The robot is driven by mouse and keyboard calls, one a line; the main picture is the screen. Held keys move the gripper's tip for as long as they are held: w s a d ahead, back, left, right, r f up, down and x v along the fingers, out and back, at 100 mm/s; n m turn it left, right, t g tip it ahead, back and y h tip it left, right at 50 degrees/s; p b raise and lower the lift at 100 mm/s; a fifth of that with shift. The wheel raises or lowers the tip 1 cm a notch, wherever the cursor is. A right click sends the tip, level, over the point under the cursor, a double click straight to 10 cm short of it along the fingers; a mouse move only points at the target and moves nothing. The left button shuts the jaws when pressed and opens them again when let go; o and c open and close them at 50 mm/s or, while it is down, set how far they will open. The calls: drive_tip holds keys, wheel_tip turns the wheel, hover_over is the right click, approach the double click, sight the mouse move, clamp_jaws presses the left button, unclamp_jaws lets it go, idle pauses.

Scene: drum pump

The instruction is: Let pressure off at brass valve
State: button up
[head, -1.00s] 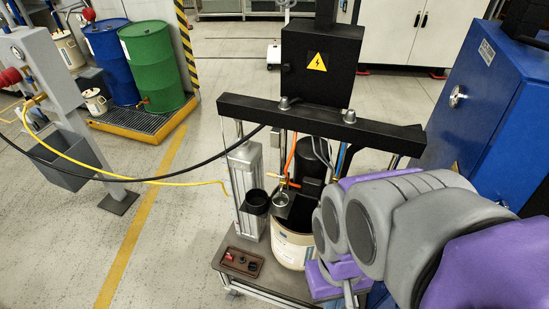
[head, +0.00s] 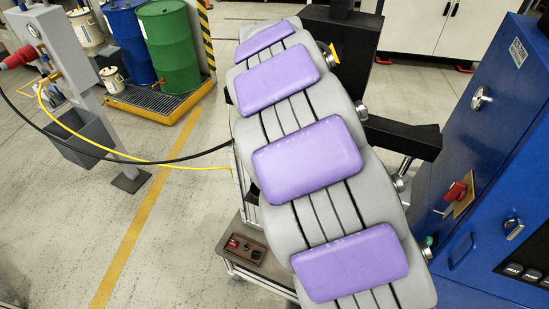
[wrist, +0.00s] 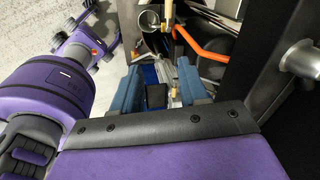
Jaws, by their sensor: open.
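In the wrist view, my gripper (wrist: 161,72) is open, its two blue-grey fingers apart. A brass piece (wrist: 175,10) shows at the top edge beyond the fingertips, beside a round metal cup (wrist: 149,20). It looks like part of the brass valve. A smaller brass fitting (wrist: 174,92) shows in the gap between the fingers, farther off; I cannot tell whether it belongs to the valve. No contact with brass is visible. In the head view, my arm hides the valve, the pail and most of the pump.
An orange hose (wrist: 203,44) curves right of the fingers. The pump's black crossbeam (head: 400,137) and black electrical box (head: 345,40) stand behind my arm. A blue cabinet (head: 485,110) with a red knob (head: 456,192) is close at right. A yellow hose (head: 110,150) spans the left.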

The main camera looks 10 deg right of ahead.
drive_tip(key=w+a+f+m, duration=0.1)
drive_tip(key=w+a+m, duration=0.1)
drive_tip(key=w+a, duration=0.2)
drive_tip(key=d+f+b, duration=0.1)
drive_tip(key=f, duration=0.4)
drive_tip(key=w+d+f+b, duration=0.1)
drive_tip(key=f, duration=0.4)
drive_tip(key=w+d+f+b, duration=0.1)
drive_tip(key=f, duration=0.5)
drive_tip(key=shift+w, duration=0.25)
drive_tip(key=shift+w+d+f+b, duration=0.1)
drive_tip(key=shift+d+f+b, duration=0.25)
drive_tip(key=shift+f, duration=0.3)
drive_tip(key=shift+a, duration=0.25)
drive_tip(key=shift+a, duration=0.1)
drive_tip(key=shift+c, duration=0.7)
clamp_jaws()
